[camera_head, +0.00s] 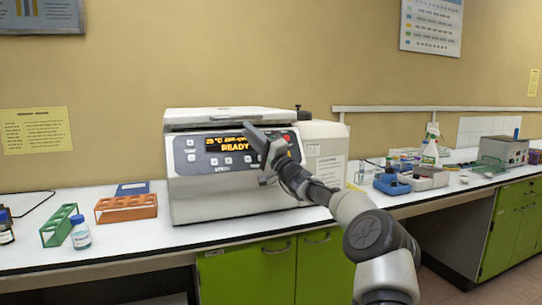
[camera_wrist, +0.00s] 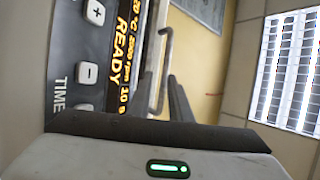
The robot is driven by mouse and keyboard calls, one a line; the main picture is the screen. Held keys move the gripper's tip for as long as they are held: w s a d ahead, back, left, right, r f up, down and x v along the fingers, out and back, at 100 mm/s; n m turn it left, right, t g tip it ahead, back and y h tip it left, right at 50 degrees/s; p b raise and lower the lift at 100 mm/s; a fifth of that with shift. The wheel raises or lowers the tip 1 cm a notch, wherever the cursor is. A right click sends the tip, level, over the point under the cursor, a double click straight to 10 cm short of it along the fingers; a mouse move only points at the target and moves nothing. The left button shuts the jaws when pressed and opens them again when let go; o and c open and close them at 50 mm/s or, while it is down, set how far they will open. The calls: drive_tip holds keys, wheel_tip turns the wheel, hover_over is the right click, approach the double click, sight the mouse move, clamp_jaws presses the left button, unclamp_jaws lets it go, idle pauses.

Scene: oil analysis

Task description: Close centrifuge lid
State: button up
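The centrifuge (camera_head: 230,190) stands on the white bench in the head view, with its lit display reading READY. Its pale lid (camera_head: 228,115) lies nearly level across the top; whether it is fully seated cannot be told. My gripper (camera_head: 258,152) is at the front of the machine, just below the lid's front edge, and covers the right part of the display. In the wrist view, the dark fingers (camera_wrist: 168,100) point along the front panel (camera_wrist: 100,65), beside a thin grey bent bar (camera_wrist: 166,62). Finger opening and any contact are unclear. I see nothing held.
An orange rack (camera_head: 127,207), a green rack (camera_head: 62,224) and a small bottle (camera_head: 80,233) stand left of the centrifuge. A spray bottle (camera_head: 430,145) and a blue device (camera_head: 391,183) stand to the right. The wall is close behind.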

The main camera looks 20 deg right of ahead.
drive_tip(key=v, duration=1)
drive_tip(key=shift+s, duration=0.45)
drive_tip(key=shift+d, duration=0.1)
